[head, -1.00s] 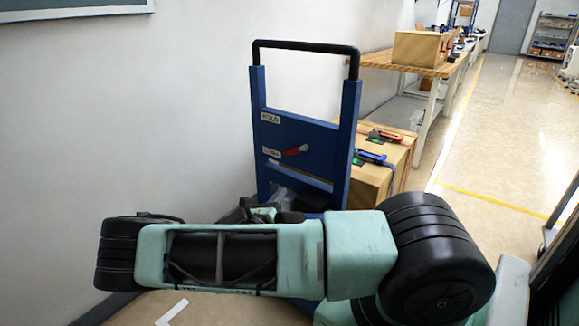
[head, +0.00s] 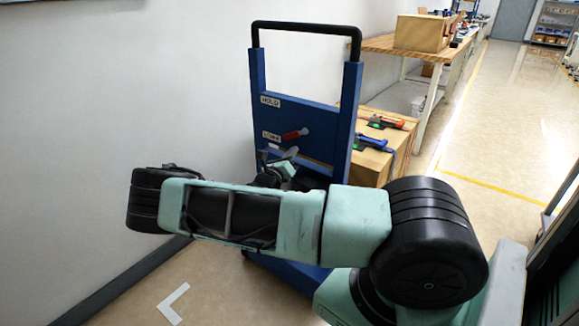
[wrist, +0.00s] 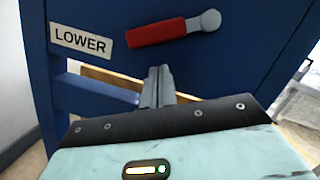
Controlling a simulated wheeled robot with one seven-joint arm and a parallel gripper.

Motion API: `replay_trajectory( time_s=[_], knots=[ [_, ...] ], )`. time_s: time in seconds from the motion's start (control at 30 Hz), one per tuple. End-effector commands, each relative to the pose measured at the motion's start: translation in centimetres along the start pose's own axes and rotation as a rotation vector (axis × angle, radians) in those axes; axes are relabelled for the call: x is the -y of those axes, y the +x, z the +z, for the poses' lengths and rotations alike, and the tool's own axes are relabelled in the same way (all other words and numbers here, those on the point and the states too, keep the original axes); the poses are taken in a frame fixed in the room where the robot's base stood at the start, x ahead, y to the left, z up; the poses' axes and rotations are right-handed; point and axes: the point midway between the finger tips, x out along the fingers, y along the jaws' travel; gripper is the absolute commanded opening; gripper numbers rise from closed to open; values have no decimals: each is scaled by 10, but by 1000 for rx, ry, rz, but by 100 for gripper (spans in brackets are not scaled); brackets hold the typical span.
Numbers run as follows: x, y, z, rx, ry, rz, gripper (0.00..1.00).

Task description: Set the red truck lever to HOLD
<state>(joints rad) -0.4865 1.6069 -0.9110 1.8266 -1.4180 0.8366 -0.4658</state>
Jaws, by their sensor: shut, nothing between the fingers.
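The red lever (head: 295,134) is on the blue truck's upright panel (head: 318,123). Its red handle points left from a grey pivot, toward the LOWER label, and it also shows in the wrist view (wrist: 157,32). The LOWER label (wrist: 82,40) is left of the handle tip. The HOLD label (head: 270,100) sits higher on the panel, above and left of the lever. My gripper (wrist: 157,75) is shut and empty, its fingertips just below the red handle; contact cannot be told. In the head view it is partly hidden behind my arm.
A black push handle (head: 305,27) tops the truck. A wooden crate (head: 375,168) with tools on it stands behind at right, and a workbench (head: 405,46) lies farther back. A white wall (head: 110,90) is close on the left. The aisle at right is open.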

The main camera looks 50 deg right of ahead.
Motion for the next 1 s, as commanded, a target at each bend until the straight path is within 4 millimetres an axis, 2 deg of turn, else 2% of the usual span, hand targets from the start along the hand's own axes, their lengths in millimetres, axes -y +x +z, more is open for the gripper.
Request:
replay_trajectory(
  time_s=[0.23, 1.0],
  knots=[
    [1, 5, 17, -2, -2, -2, 0],
    [-1, 6, 22, -1, 60, -18, 0]
  ],
)
